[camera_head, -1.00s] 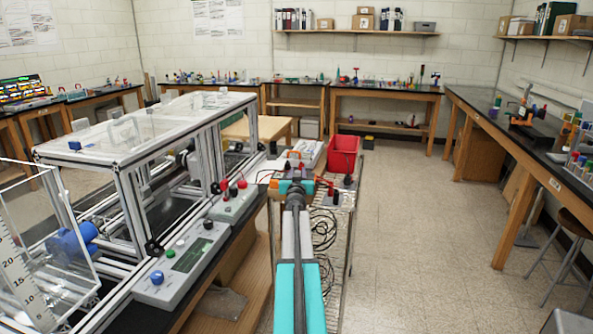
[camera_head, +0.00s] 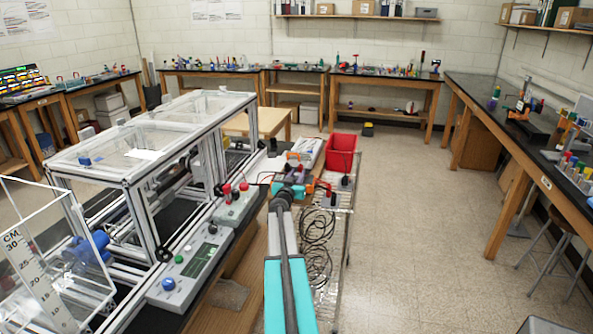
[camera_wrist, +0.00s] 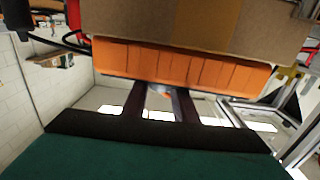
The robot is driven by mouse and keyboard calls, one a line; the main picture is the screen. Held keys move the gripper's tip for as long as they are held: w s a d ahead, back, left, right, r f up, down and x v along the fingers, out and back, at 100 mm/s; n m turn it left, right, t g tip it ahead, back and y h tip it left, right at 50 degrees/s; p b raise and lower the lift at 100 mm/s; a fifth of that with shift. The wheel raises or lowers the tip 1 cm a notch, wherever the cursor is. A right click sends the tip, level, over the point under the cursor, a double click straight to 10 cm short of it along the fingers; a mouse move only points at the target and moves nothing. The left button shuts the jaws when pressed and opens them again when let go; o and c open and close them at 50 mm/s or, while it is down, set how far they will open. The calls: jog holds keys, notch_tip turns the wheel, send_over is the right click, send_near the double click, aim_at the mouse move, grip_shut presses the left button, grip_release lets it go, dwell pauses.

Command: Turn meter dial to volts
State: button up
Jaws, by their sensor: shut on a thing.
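An orange, ribbed body (camera_wrist: 185,65), which looks like the side of the meter, fills the upper part of the wrist view, close to the camera. In the head view, a bit of orange (camera_head: 321,185) shows beside my gripper (camera_head: 290,189), largely hidden by my arm. In the wrist view, the two dark fingers of my gripper (camera_wrist: 161,93) reach past the orange edge. They are shut on a small grey rounded piece (camera_wrist: 160,88), which appears to be the meter dial. The dial's markings and its pointer are hidden, so its setting cannot be read.
A red bin (camera_head: 341,150) stands behind the gripper on a wire cart (camera_head: 338,235) with dark coiled cables (camera_head: 318,240). A grey control box with a green screen (camera_head: 188,270) and an extrusion frame (camera_head: 125,180) stand at left.

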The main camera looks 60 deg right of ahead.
jog(key=shift+w+r+m+g+h+p, duration=0.15)
jog(key=shift+m+g+p, duration=0.7)
jog(key=shift+p, duration=0.95)
jog(key=shift+s+m+g+h+p, duration=0.1)
jog(key=shift+m+g+h+p, duration=0.25)
jog(key=shift+g+p, duration=1.15)
jog(key=shift+w+m+g+p, duration=0.1)
jog(key=shift+m+g+p, duration=0.8)
jog(key=shift+p, duration=0.1)
jog(key=shift+m+g, duration=0.4)
jog(key=shift+g, duration=0.25)
jog(key=o, duration=1.1)
jog(key=shift+a, duration=0.2)
